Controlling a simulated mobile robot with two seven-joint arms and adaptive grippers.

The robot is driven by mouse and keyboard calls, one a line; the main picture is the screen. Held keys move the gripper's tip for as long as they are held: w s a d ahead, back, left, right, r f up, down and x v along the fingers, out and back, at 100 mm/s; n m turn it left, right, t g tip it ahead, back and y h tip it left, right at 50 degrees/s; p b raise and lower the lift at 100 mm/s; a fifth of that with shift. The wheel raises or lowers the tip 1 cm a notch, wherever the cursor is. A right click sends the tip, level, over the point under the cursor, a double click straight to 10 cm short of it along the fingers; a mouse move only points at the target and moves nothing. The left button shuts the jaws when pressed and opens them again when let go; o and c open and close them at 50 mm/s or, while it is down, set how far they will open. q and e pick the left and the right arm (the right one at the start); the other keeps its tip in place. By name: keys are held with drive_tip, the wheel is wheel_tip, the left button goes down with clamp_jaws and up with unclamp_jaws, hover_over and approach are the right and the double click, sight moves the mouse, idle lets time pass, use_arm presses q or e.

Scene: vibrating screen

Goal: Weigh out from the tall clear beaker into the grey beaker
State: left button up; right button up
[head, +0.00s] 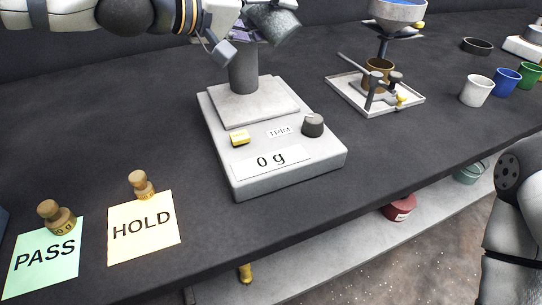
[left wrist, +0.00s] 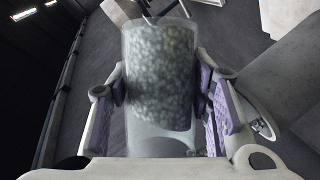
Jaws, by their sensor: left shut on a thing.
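My left gripper (head: 246,32) is shut on the tall clear beaker (head: 274,22) at the top of the head view. The clear beaker is tilted, with its mouth toward the lower right. In the left wrist view the clear beaker (left wrist: 158,75) sits between the purple-padded fingers and holds grey granules. The grey beaker (head: 243,74) stands upright on the pan of the scale (head: 240,178), below the held beaker. Its inside is hidden by my gripper and the clear beaker. The scale display reads 0 g. My right gripper is out of view; only part of that arm shows.
The scale has a yellow button (head: 239,137) and a dark knob (head: 312,125). PASS (head: 45,262) and HOLD (head: 150,235) cards with brass weights lie at front left.

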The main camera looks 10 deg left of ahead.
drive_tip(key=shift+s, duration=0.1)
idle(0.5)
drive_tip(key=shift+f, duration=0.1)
use_arm(q)
drive_tip(key=shift+f+n+h+b, duration=0.3)
drive_tip(key=shift+f+n+b, duration=0.05)
drive_tip(key=shift+f+n, duration=0.1)
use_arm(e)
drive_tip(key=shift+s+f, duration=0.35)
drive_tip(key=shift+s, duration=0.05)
use_arm(q)
drive_tip(key=shift+r, duration=0.15)
drive_tip(key=shift+n, duration=0.25)
drive_tip(key=shift+d, duration=0.1)
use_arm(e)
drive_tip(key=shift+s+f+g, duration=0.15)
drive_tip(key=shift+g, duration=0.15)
use_arm(q)
drive_tip(key=shift+r, duration=0.1)
drive_tip(key=shift+h, duration=0.3)
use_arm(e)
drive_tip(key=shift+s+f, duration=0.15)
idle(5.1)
